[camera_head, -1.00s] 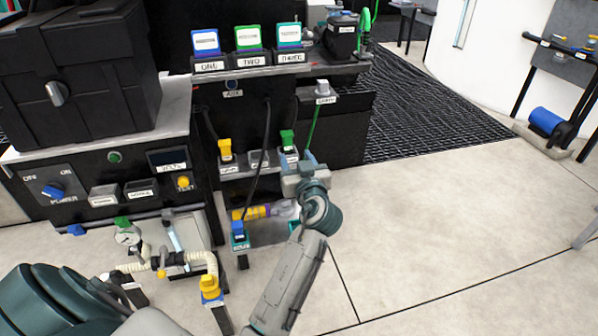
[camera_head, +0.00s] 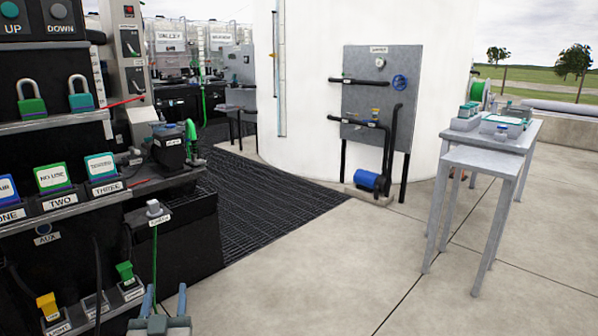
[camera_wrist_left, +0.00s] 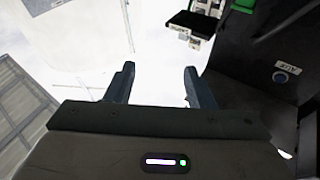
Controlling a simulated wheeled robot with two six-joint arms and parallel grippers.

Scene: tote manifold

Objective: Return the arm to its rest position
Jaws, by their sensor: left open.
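My left gripper (camera_head: 164,302) shows at the bottom of the head view, in front of the black bench. Its two fingers stand apart with nothing between them. In the left wrist view, the same gripper (camera_wrist_left: 158,88) has its fingers spread and empty, with pale floor beyond them. The rest of my left arm is out of the head view below. My right gripper is not in view.
The black bench (camera_head: 177,238) with numbered stations stands close on the left. A grey table (camera_head: 484,160) stands at the right. A pump panel (camera_head: 382,95) is on the white tank behind. Open floor (camera_head: 330,270) lies between them.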

